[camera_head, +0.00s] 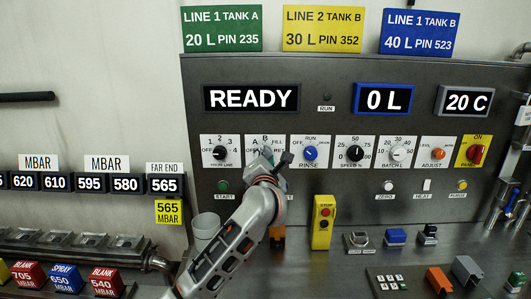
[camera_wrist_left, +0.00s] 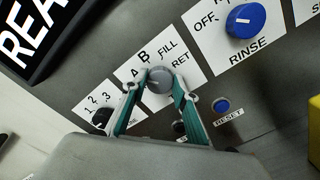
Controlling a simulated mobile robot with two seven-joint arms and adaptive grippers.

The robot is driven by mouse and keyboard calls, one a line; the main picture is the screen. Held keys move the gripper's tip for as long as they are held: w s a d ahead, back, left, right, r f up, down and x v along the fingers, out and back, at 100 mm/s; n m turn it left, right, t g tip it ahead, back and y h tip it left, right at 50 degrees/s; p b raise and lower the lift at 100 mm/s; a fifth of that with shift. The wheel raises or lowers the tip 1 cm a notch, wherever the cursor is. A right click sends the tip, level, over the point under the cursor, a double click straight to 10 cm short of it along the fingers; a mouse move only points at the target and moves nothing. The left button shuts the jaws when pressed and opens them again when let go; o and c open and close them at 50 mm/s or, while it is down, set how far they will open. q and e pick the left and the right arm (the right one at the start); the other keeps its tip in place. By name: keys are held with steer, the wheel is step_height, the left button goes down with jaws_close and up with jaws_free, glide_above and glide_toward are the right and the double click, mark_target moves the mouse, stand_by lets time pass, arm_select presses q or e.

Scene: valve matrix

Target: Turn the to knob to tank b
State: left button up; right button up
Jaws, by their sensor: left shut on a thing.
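The tank knob (camera_wrist_left: 159,76) is a grey round dial on a white plate marked A, B, FILL and RET. In the head view its plate (camera_head: 259,140) sits in the panel's knob row, and my arm and gripper mostly hide the knob. My left gripper (camera_head: 270,157) is at the panel with its fingers around this knob. In the left wrist view the teal fingers (camera_wrist_left: 160,82) are shut on the knob, one on each side. I cannot tell for sure which label its pointer faces. My right gripper is not in view.
The black line knob (camera_head: 220,153) is close on the left and the blue rinse knob (camera_head: 310,153) on the right. A blue reset button (camera_wrist_left: 221,105) lies below. The display (camera_head: 252,98) reads READY. A yellow stop box (camera_head: 322,225) stands on the bench.

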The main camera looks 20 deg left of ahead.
arm_select(q)
steer(key=m, duration=0.5)
steer(key=shift+f, duration=0.1)
steer(key=shift+m, duration=1.4)
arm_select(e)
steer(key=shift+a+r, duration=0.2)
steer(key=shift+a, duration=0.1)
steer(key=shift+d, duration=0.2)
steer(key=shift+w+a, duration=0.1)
arm_select(q)
steer(key=o, duration=1.1)
steer(key=shift+c, duration=0.2)
steer(key=shift+o, duration=0.2)
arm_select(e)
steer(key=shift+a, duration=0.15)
